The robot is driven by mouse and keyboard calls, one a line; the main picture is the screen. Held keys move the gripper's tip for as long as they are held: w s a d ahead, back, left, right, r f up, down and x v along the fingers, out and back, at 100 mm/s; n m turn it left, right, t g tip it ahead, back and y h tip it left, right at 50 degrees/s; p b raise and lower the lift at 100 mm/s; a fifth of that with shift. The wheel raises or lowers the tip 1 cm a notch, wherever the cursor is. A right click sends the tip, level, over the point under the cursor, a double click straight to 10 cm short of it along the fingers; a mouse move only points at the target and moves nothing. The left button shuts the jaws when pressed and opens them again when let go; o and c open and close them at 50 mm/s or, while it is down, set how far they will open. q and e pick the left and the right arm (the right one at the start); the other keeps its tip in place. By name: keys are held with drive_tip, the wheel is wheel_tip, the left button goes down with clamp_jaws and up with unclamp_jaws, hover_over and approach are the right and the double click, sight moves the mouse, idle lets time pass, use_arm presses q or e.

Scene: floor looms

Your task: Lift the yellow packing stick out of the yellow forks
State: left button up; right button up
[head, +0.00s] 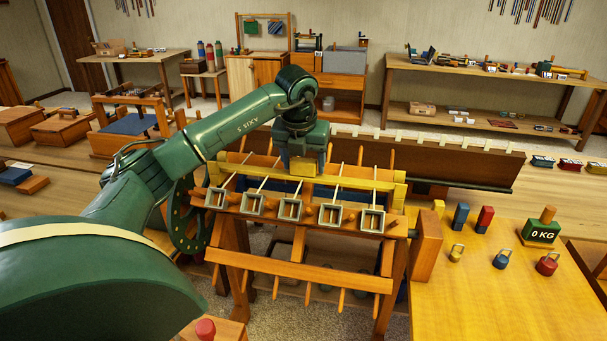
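The yellow packing stick (345,183) is a long bar lying across the loom frame, above a row of small square grey-green frames. A yellow fork (216,174) stands at its left end and another yellow fork (398,190) at its right end. The stick appears to sit in both. My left gripper (303,170) points down over the stick, left of its middle. A yellow block shows at its fingertips, and the hand hides part of the stick there. Whether the fingers are closed on it cannot be made out. My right gripper is not in view.
Thin pale rods cross the stick towards the square frames (290,209). A long wooden beam (440,160) stands behind the loom.

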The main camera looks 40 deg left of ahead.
sight(303, 160)
use_arm(q)
drive_tip(key=c, duration=0.7)
drive_tip(key=shift+o, duration=0.2)
drive_tip(key=shift+r, duration=0.15)
drive_tip(key=shift+w+r, duration=0.1)
drive_tip(key=shift+r, duration=0.2)
wheel_tip(303, 160, up, 17)
drive_tip(key=p, duration=0.1)
drive_tip(key=shift+r, duration=0.15)
